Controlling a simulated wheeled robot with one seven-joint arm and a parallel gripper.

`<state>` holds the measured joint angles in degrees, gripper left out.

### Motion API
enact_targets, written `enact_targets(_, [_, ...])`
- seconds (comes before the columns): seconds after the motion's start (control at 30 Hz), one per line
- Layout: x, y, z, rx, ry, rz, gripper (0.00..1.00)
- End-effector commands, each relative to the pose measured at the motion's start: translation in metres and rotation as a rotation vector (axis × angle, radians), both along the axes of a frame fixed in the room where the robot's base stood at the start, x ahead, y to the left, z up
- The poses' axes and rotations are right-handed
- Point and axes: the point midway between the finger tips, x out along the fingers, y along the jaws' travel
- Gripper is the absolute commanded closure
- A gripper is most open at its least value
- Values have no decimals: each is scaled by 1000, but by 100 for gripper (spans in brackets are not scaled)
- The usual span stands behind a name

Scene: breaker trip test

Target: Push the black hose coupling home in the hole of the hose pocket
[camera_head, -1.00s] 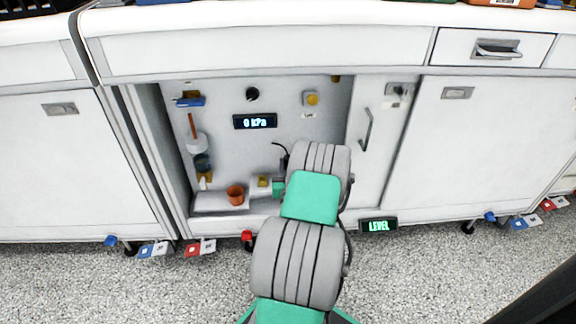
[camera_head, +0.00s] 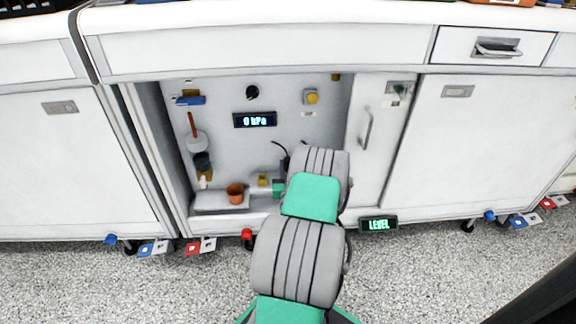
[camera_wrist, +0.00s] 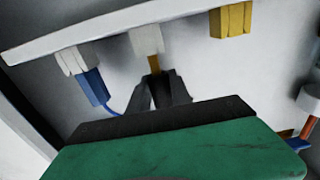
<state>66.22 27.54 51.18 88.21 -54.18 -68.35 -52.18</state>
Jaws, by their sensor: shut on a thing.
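My gripper is shut in the wrist view, its dark fingers (camera_wrist: 158,93) around the black hose coupling (camera_wrist: 155,72), of which only a small dark part shows between the fingertips. A yellow-brown stem (camera_wrist: 153,62) runs from the fingertips to a pale block (camera_wrist: 146,40), apparently the hose pocket. Its hole is hidden, so I cannot tell how deep the stem sits. In the head view my gripper (camera_head: 278,189) shows as a small green part low in the open bay, largely behind my arm; the coupling cannot be made out there.
A blue connector (camera_wrist: 92,88) with a blue hose sits in another pale block left in the wrist view, and a yellow block (camera_wrist: 233,20) is at right. The open door (camera_head: 378,140) is to the right.

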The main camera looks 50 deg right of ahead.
Motion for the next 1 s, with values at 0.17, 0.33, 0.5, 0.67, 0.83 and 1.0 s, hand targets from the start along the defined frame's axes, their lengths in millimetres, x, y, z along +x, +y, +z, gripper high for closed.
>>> enact_targets(0.17, [0,0,-5,0,1,-1,100])
enact_targets(0.33, [0,0,-10,1,1,-1,100])
enact_targets(0.5, [0,0,-14,1,1,-1,100])
enact_targets(0.67, [0,0,-17,1,-1,0,100])
enact_targets(0.83, [0,0,-22,1,0,0,100])
enact_targets(1.0, [0,0,-26,1,1,-1,100])
